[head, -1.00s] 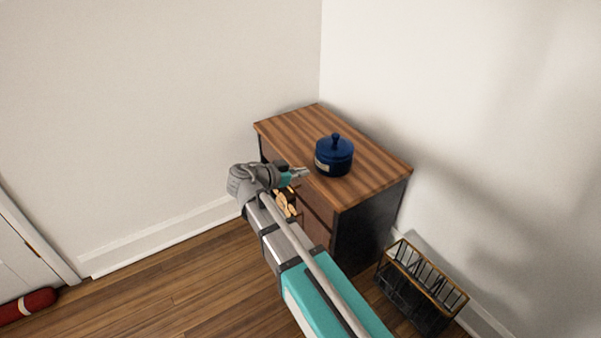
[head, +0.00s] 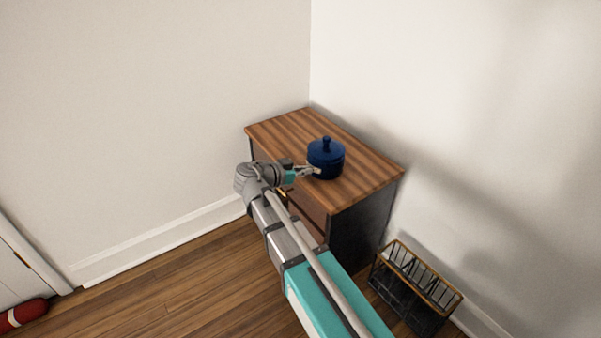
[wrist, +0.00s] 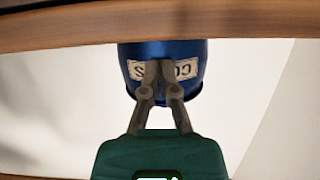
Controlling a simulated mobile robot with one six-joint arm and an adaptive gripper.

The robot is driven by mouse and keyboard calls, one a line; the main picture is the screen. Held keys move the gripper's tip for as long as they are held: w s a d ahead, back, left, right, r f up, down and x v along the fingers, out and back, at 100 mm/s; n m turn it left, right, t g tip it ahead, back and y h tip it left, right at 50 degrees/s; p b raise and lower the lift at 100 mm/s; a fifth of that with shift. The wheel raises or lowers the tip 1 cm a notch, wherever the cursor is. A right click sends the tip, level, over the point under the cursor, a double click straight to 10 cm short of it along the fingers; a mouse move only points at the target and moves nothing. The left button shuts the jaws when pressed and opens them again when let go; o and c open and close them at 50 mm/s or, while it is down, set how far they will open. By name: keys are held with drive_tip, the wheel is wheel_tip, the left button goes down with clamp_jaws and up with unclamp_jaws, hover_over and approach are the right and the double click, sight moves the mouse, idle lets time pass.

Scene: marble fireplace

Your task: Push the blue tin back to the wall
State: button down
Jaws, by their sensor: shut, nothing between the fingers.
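The blue tin (head: 326,160) is round with a knobbed lid and stands upright on the wooden top of a cabinet (head: 285,126). It has a pale label, which shows partly behind my fingers in the wrist view, where the tin (wrist: 195,53) appears upside down. My gripper (head: 317,171) is shut and empty. Its fingertips are at the label side of the tin, at the tin's front left in the head view. In the wrist view the fingertips (wrist: 166,68) overlap the label. They look to be touching the tin or very close to it.
The cabinet stands in the corner, with a white wall (head: 440,90) behind its right side and another wall (head: 160,90) to the left. Bare top lies around the tin. A black and gold rack (head: 416,285) stands on the floor at the right. A red cylinder (head: 22,314) lies at lower left.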

drive_tip(key=shift+w+d, duration=0.7)
drive_tip(key=shift+d, duration=0.3)
drive_tip(key=shift+w+d, duration=0.65)
drive_tip(key=shift+d, duration=0.3)
drive_tip(key=shift+w+d, duration=0.7)
drive_tip(key=shift+d, duration=0.3)
drive_tip(key=shift+w+d, duration=0.4)
drive_tip(key=shift+d, duration=0.05)
drive_tip(key=shift+s, duration=0.1)
drive_tip(key=shift+s+a, duration=0.5)
drive_tip(key=shift+a, duration=0.2)
drive_tip(key=shift+s+a, duration=0.45)
drive_tip(key=shift+a, duration=0.25)
drive_tip(key=shift+a, duration=0.1)
drive_tip(key=s+a, duration=0.8)
drive_tip(key=a, duration=0.3)
drive_tip(key=shift+a, duration=0.25)
drive_tip(key=shift+w+d, duration=0.1)
